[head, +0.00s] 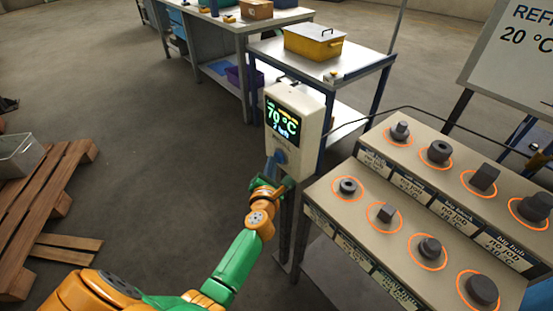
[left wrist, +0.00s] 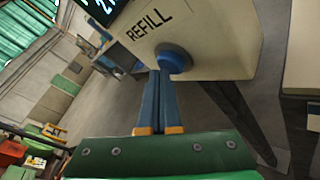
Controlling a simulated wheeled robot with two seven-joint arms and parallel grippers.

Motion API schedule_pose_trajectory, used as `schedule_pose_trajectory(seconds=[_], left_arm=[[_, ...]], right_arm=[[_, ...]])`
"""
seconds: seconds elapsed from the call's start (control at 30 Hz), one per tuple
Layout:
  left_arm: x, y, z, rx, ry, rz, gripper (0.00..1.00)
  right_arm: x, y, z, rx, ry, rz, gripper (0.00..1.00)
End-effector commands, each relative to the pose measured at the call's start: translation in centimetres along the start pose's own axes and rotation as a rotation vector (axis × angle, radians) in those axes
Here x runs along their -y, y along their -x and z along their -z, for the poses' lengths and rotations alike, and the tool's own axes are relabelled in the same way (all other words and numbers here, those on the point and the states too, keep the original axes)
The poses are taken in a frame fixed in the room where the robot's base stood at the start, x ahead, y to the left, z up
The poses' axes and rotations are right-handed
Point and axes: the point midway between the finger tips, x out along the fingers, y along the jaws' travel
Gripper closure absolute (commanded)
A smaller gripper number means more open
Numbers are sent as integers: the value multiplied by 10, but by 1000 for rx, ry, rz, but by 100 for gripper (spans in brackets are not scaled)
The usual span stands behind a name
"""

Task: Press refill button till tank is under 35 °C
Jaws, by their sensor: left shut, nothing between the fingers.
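The refill box (head: 296,112) is a pale post-mounted unit with a lit display (head: 283,119) reading about 79 °C, with a smaller line below it. Its blue round refill button (head: 280,157) is on the lower front. In the left wrist view the button (left wrist: 173,59) sits under the word REFILL. My left gripper (head: 271,168) is shut and empty, its blue fingertips at the button. In the left wrist view the fingertips (left wrist: 160,74) overlap the button's lower edge; I cannot tell how far it is pressed. My right gripper is not in view.
A stepped bench (head: 325,207) with several dark metal parts in orange rings stands at right. A sign (head: 515,50) reading 20 °C is behind it. A table (head: 352,66) with a yellow box (head: 313,42) stands behind the refill box. Wooden pallets (head: 45,205) lie at left.

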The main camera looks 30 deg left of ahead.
Motion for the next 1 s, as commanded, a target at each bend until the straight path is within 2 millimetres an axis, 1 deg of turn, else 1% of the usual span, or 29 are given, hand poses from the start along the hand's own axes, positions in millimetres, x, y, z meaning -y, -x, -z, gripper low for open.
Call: schedule_pose_trajectory(seconds=[0.7, 0.83, 1.0], left_arm=[[3, -4, -4, 2, 0, 0, 100], [1, -2, -3, 2, 0, 1, 100], [-4, 5, 2, 1, 1, 1, 100]], right_arm=[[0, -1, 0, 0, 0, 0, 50], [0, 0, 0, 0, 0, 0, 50], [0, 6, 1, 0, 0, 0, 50]])
